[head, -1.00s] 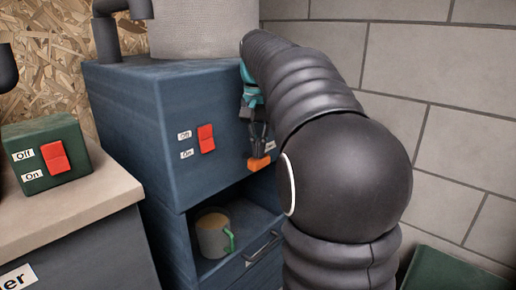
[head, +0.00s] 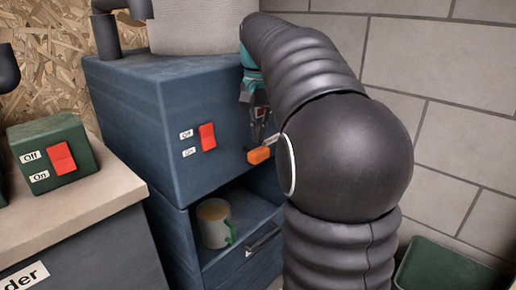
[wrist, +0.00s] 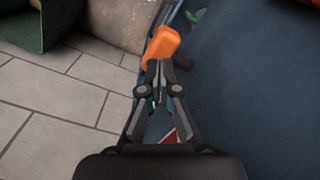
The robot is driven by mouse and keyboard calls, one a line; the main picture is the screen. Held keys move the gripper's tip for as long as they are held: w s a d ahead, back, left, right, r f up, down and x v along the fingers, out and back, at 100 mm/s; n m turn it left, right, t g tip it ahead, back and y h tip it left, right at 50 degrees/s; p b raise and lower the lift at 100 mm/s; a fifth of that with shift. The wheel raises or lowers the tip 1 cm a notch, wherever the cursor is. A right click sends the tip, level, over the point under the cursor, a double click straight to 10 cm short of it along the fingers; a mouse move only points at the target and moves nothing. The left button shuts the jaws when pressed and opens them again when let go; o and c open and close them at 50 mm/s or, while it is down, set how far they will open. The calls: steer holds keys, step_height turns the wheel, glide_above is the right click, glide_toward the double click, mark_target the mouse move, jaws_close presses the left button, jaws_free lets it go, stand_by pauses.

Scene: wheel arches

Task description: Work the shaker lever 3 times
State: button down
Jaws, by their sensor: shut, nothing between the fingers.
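The shaker lever has an orange handle (head: 259,155) at the right side of the blue cabinet (head: 130,110). The wrist view shows the orange handle (wrist: 163,45) just beyond my fingertips. My gripper (head: 262,138) is above and close to the handle in the head view, partly hidden behind my arm. In the wrist view my gripper (wrist: 157,66) is shut and empty, its tips at the near end of the handle. I cannot tell whether they touch it. The lever's pivot is mostly hidden.
A red switch (head: 207,136) is on the cabinet front. A mug (head: 214,222) stands in the open bay below. A green switch box (head: 52,155) sits on the left counter (head: 75,222). A block wall (head: 440,60) is behind, and a green bin (head: 450,268) is at lower right.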

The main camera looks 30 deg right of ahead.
mark_target(259, 150)
steer(key=shift+f, duration=0.15)
steer(key=shift+f+b, duration=1.4)
steer(key=shift+f, duration=0.75)
steer(key=shift+r+p, duration=1.95)
steer(key=shift+r, duration=0.35)
steer(key=shift+f, duration=0.15)
steer(key=shift+f+b, duration=1.45)
steer(key=shift+f, duration=0.75)
step_height(259, 150, up, 3)
steer(key=p, duration=0.3)
steer(key=shift+f, duration=0.1)
steer(key=shift+r, duration=0.95)
